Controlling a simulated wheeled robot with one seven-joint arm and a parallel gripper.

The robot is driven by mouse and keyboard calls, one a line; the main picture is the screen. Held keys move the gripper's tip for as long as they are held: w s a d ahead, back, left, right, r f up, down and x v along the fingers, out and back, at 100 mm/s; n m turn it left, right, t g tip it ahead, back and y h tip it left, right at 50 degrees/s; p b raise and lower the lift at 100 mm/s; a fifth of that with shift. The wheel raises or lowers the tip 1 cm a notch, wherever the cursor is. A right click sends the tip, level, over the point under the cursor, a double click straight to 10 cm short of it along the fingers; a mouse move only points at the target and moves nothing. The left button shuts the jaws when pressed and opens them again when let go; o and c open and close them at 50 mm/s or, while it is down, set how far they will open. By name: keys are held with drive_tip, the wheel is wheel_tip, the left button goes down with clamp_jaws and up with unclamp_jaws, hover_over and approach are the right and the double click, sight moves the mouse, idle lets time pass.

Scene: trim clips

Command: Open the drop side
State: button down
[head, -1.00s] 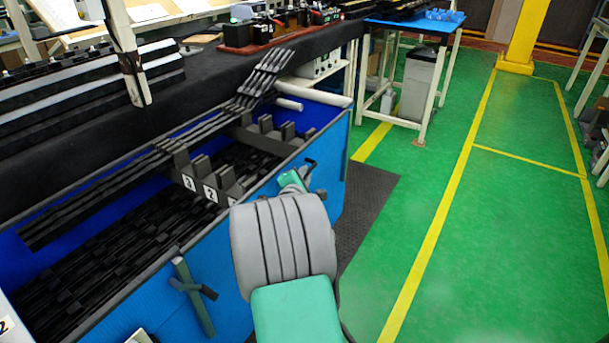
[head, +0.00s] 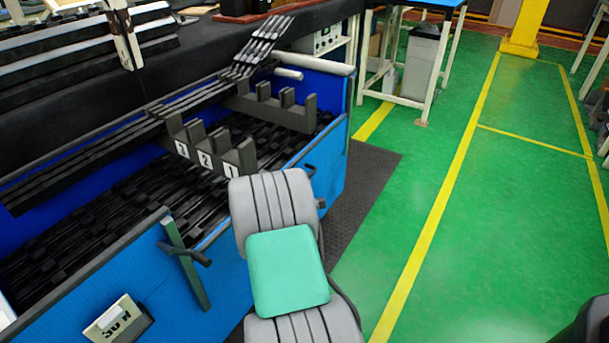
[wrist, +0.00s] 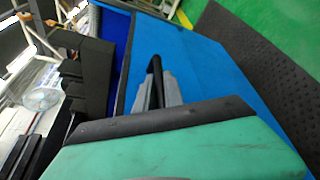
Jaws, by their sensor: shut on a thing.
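The blue bin has a front side panel (head: 318,158), the drop side; it also shows in the wrist view (wrist: 205,65). Its top edge is out of line with the blue front section (head: 110,275) to its left, sitting lower or farther out; I cannot tell which. A small dark handle (head: 309,171) shows near the panel's right part. In the wrist view my gripper (wrist: 158,92) has its grey fingers closed around a dark bar (wrist: 154,68) against the blue panel. My arm hides this grip in the head view.
Black trim strips lie in the bin under numbered dark holders (head: 210,155). A boxed label (head: 115,320) is on the left front. A dark mat (head: 365,190) and clear green floor (head: 440,250) lie to the right. A grey waste bin (head: 420,65) stands behind.

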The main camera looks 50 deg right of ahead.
drive_tip(key=shift+f, duration=0.55)
drive_tip(key=c, duration=1.5)
unclamp_jaws()
drive_tip(key=shift+r, duration=0.15)
drive_tip(key=shift+o, duration=0.2)
drive_tip(key=p+v, duration=0.2)
drive_tip(key=v, duration=0.6)
